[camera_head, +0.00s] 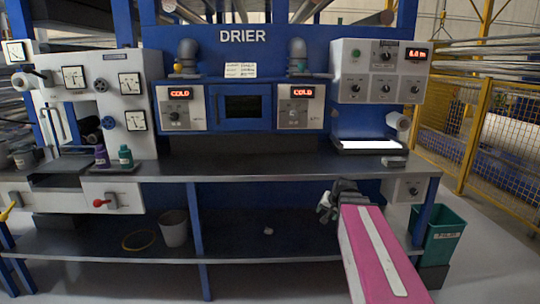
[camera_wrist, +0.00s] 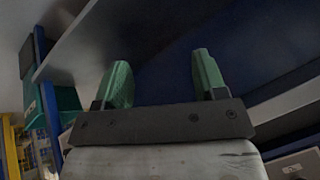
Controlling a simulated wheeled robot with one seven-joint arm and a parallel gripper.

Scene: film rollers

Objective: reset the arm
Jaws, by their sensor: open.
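My gripper (camera_head: 326,207) is in front of the counter's right half, at about the height of the gap between the worktop and the lower shelf. My arm, with a pink and white link, reaches up to it from the bottom right. In the wrist view my gripper (camera_wrist: 161,75) shows two green fingers spread wide apart. Nothing is between them. The wrist view looks tilted.
The dark worktop (camera_head: 260,168) is close above my gripper, with the drier panel (camera_head: 240,105) behind. A white bucket (camera_head: 173,228) stands on the lower shelf (camera_head: 240,250). A green bin (camera_head: 440,235) stands right of the counter, before a yellow fence (camera_head: 475,110).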

